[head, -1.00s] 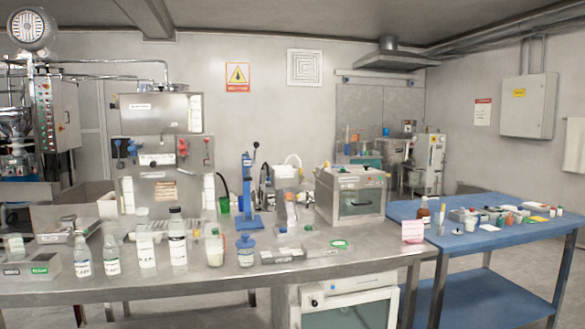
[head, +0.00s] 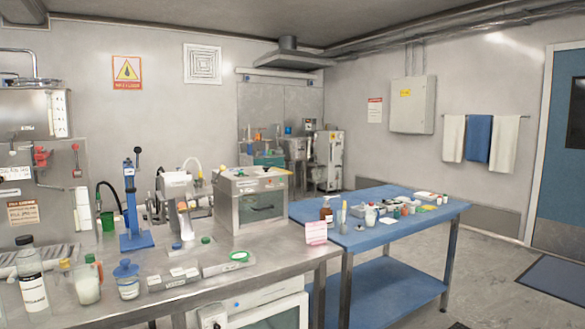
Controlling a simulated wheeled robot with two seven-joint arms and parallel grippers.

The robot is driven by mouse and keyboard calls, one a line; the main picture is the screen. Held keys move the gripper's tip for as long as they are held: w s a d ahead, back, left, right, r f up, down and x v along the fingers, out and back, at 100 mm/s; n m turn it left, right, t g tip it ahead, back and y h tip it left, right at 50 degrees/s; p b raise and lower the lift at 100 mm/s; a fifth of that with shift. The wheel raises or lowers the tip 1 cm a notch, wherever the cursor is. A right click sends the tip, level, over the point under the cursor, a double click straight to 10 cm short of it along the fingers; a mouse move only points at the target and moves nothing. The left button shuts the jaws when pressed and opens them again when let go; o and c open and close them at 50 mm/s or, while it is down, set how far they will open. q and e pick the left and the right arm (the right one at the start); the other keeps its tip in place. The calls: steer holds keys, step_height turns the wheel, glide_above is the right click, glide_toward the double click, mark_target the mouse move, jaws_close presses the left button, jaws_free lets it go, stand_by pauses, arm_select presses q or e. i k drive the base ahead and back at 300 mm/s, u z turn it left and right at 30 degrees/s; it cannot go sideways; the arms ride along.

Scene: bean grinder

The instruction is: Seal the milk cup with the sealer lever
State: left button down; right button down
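A blue lever press (head: 131,243) stands upright on the steel bench, left of centre, its raised lever ending in a dark knob (head: 138,150); it looks like the sealer. No cup is clearly visible on its base. A clear cup or jug with white, milk-like content (head: 87,286) stands at the front left of the bench, apart from the press. A blue-lidded jar (head: 127,281) stands just right of it. Which vessel is the milk cup is not certain. Neither of my grippers is in view.
A tall bottle (head: 32,280) stands at the bench's left front. A grey dispenser (head: 180,208) and a metal box (head: 248,202) stand right of the press. A blue table (head: 395,226) with small items stands at right. Open floor (head: 480,290) lies beyond it.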

mark_target(222, 168)
steer(key=z, duration=0.5)
steer(key=i, duration=1.3)
steer(key=u, duration=0.4)
